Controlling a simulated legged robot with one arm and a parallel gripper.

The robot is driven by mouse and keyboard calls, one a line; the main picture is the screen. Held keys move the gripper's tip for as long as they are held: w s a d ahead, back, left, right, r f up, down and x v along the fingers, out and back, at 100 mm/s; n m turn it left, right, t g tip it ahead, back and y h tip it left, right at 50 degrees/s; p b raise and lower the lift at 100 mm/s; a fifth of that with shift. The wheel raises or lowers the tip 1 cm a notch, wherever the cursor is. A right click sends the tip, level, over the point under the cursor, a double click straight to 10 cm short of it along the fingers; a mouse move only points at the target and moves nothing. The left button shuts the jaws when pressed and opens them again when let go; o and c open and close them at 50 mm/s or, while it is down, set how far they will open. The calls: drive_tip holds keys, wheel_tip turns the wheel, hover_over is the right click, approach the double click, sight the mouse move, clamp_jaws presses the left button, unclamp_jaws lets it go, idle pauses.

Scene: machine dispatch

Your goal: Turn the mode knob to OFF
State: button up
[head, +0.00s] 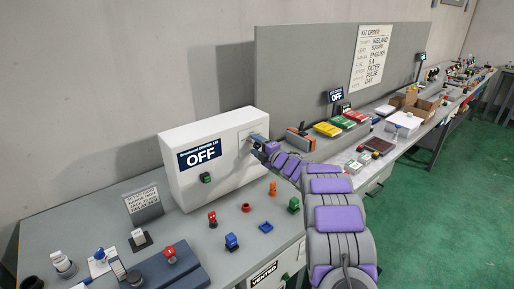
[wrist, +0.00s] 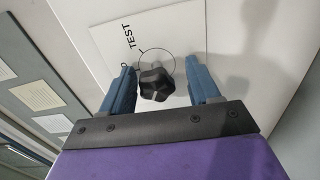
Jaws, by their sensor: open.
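The mode knob (wrist: 155,85) is a black lobed knob on a white label plate (wrist: 185,30) on the machine's front. In the wrist view "TEST" and part of another letter show by its printed ring. A light mark shows on the knob's near side. My gripper (wrist: 158,76) is open, with one blue finger on each side of the knob, not visibly closed on it. In the head view my gripper (head: 257,143) is at the right part of the white machine (head: 225,178) and hides the knob. The machine's blue display (head: 200,154) reads "OFF".
A green knob (head: 206,178) sits below the display. Several coloured pegs, such as a red one (head: 212,219) and a blue one (head: 232,241), stand on the grey bench (head: 185,232) before the machine. A grey panel (head: 310,60) rises behind.

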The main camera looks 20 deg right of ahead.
drive_tip(key=p+v, duration=0.2)
drive_tip(key=v, duration=1.5)
drive_tip(key=shift+s+p, duration=0.15)
drive_tip(key=shift+p, duration=0.2)
drive_tip(key=shift+d, duration=0.1)
drive_tip(key=s+a+r+m+g+h, duration=0.1)
drive_tip(key=s+r+m+g+h, duration=0.1)
drive_tip(key=s+m+g+h, duration=0.3)
drive_tip(key=s+a+r+m+g+h, duration=0.1)
drive_tip(key=s+r+m+g+h, duration=0.15)
drive_tip(key=s+m+h, duration=0.4)
drive_tip(key=s+a+f+m+g+y, duration=0.1)
drive_tip(key=s+a+m+g+y, duration=0.1)
drive_tip(key=s+a, duration=0.5)
drive_tip(key=s+a+f+m+g+y, duration=0.1)
drive_tip(key=s+a+m+g, duration=0.3)
drive_tip(key=s, duration=1.4)
drive_tip(key=s+a+f+m+g+y, duration=0.1)
drive_tip(key=s+a+m+g+y, duration=0.2)
drive_tip(key=s+a, duration=0.8)
drive_tip(key=shift+s+a+m+g, duration=0.3)
drive_tip(key=shift+s+g, duration=0.45)
drive_tip(key=shift+g, duration=0.5)
drive_tip(key=shift+d+f, duration=0.1)
